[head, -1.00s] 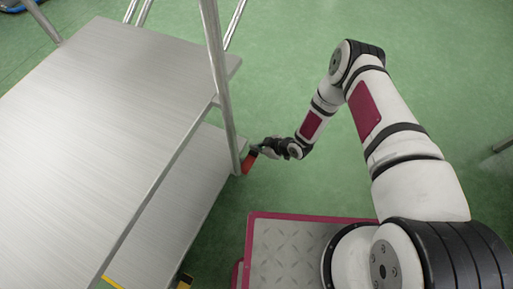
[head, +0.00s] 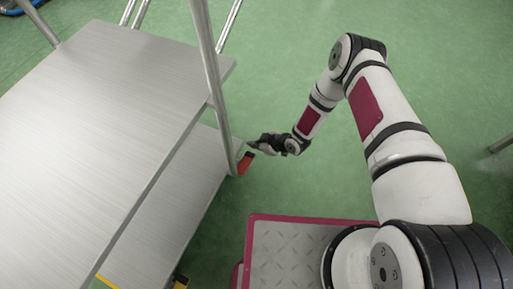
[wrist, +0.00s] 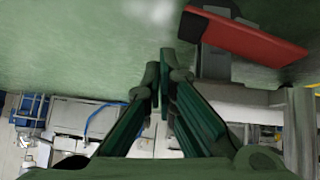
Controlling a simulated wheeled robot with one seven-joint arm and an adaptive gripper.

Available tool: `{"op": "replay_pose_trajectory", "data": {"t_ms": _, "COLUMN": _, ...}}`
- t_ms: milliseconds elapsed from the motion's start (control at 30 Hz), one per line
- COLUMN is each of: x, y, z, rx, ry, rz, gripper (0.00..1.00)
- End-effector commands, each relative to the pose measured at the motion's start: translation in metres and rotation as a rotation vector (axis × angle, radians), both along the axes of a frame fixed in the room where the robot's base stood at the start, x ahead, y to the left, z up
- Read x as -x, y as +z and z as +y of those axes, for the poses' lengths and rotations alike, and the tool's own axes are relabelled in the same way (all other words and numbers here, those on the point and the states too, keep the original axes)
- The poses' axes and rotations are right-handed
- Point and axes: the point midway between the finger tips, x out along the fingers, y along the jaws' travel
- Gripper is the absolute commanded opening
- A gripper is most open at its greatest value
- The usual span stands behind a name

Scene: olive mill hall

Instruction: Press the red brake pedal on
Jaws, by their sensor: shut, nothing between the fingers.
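The red brake pedal (head: 244,163) is at the foot of the near right post of the metal trolley (head: 125,80), low by the green floor. In the wrist view the pedal (wrist: 250,38) is a tilted red slab with a dark end, on a grey bracket at the upper right. My gripper (head: 252,144) is shut and empty, just beyond the pedal in the head view. In the wrist view its fingertips (wrist: 164,68) are close together, left of the pedal, with a gap between in the picture. Whether they touch it, or whether the pedal is pressed, I cannot tell.
The trolley's upright post (head: 214,85) rises close beside my gripper. Its lower shelf (head: 185,185) reaches near the pedal. A metal leg (head: 500,144) stands at the right edge. The green floor (head: 285,60) beyond my arm is clear.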

Motion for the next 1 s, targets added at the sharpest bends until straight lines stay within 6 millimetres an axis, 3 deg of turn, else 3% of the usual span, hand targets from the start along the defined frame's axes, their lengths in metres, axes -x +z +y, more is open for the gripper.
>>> {"op": "replay_pose_trajectory", "data": {"t_ms": 67, "x": -0.008, "y": 0.019, "z": 0.008, "rx": -0.001, "ry": 0.002, "rz": -0.003, "gripper": 0.0}}
{"op": "replay_pose_trajectory", "data": {"t_ms": 500, "x": 0.0, "y": 0.073, "z": -0.055, "rx": 0.001, "ry": 0.0, "rz": 0.0, "gripper": 0.0}}
{"op": "replay_pose_trajectory", "data": {"t_ms": 700, "x": 0.002, "y": 0.082, "z": -0.066, "rx": 0.001, "ry": 0.001, "rz": 0.001, "gripper": 0.0}}
{"op": "replay_pose_trajectory", "data": {"t_ms": 1000, "x": 0.002, "y": 0.082, "z": -0.067, "rx": 0.0, "ry": 0.001, "rz": 0.001, "gripper": 0.0}}
